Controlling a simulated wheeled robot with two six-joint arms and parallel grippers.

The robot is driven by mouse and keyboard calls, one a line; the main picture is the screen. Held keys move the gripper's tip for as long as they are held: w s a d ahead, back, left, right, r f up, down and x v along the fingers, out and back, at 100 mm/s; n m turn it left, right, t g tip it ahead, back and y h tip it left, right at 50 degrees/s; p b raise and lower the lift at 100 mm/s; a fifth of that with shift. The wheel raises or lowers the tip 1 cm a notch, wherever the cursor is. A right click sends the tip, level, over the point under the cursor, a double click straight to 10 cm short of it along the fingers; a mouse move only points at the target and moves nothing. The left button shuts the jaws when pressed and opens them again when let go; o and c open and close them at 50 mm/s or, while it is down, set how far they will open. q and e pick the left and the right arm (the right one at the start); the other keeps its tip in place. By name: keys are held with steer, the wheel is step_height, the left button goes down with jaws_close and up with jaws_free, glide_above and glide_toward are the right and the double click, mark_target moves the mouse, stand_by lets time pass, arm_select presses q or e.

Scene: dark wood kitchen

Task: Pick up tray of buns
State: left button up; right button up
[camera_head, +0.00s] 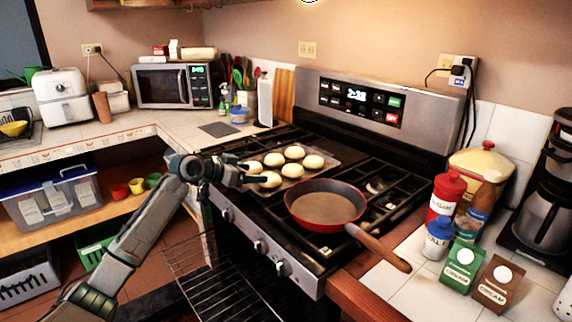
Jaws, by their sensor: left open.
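A flat tray (328,157) holds several pale round buns (294,152) and lies on the left burners of the stove. My left gripper (258,180) reaches in from the left, at the tray's near left edge beside the nearest buns. It is open. I cannot tell whether its fingers touch the tray or a bun. The gripper hides part of the tray's left side. My right gripper is not in view.
An oven rack (215,280) extends below. Bottles and cartons (460,267) crowd the right counter. A microwave (172,86) stands back left.

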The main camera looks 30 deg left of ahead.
mark_target(274, 173)
arm_select(q)
steer(key=x, duration=0.3)
steer(key=shift+w+d+f, duration=0.1)
steer(key=shift+w+d, duration=0.1)
steer(key=shift+w, duration=0.05)
steer(key=p+x, duration=0.2)
steer(key=x, duration=0.2)
steer(key=shift+w, duration=0.3)
steer(key=shift+w+d+f, duration=0.1)
steer(key=shift+w+f, duration=0.1)
steer(key=shift+w, duration=0.1)
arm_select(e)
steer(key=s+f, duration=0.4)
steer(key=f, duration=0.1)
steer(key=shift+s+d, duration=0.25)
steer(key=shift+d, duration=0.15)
arm_select(q)
steer(key=c, duration=1.1)
steer(key=shift+r, duration=0.15)
steer(key=shift+c, duration=0.9)
